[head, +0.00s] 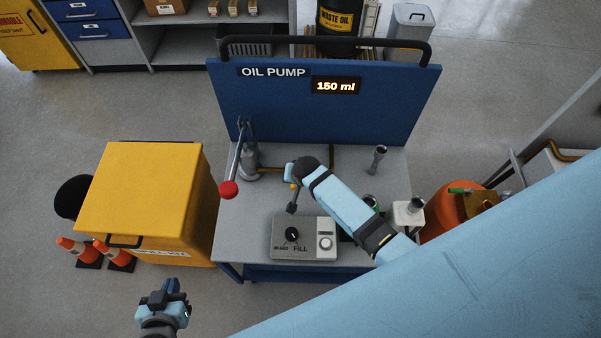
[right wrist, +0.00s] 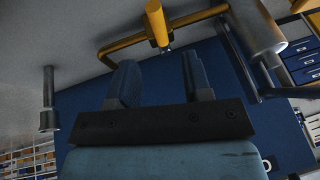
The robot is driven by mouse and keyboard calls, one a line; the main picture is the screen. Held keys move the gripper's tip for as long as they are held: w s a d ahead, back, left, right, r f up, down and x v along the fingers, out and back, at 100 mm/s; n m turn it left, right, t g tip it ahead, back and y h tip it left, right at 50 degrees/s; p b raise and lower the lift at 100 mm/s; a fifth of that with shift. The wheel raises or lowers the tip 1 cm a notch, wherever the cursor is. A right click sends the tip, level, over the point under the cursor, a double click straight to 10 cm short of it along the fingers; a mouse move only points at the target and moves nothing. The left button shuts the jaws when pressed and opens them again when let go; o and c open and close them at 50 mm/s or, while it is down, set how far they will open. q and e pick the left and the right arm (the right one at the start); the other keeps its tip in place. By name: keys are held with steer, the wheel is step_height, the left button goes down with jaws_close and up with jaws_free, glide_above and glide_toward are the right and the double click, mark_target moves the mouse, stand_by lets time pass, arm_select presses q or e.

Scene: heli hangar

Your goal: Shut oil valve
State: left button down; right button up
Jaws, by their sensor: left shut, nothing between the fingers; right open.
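The oil pump bench (head: 260,200) has a blue panel (head: 390,100) reading "OIL PUMP" and "150 ml". A yellow pipe (head: 331,155) runs over the bench, partly hidden by my right arm. In the right wrist view a yellow bar with a bolt (right wrist: 157,25), seemingly the valve handle, joins the yellow pipe (right wrist: 115,50). It lies beyond my right gripper (right wrist: 160,78), which is open with nothing between its fingers. In the head view my right wrist is over the bench; its fingers are not clear. My left gripper (head: 172,290) is shut and empty, low at the left, away from the bench.
A pump lever with a red knob (head: 228,189) stands left of my right wrist. A control box (head: 305,238) with a Bleed/Fill knob lies at the bench front. A yellow bin (head: 140,190) and cones (head: 70,245) stand left. An orange container (head: 450,205) stands right.

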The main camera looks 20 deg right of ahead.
steer(key=v, duration=0.6)
steer(key=shift+s+r, duration=0.1)
stand_by(0.3)
steer(key=s+r+n+t+y, duration=0.1)
steer(key=s+r+n+t, duration=0.2)
steer(key=s, duration=0.6)
steer(key=s+r+n+t+y, duration=0.2)
steer(key=s+n, duration=0.3)
steer(key=s, duration=0.4)
steer(key=shift+r+n+t, duration=0.4)
steer(key=shift+r+t, duration=0.1)
steer(key=shift+r, duration=0.1)
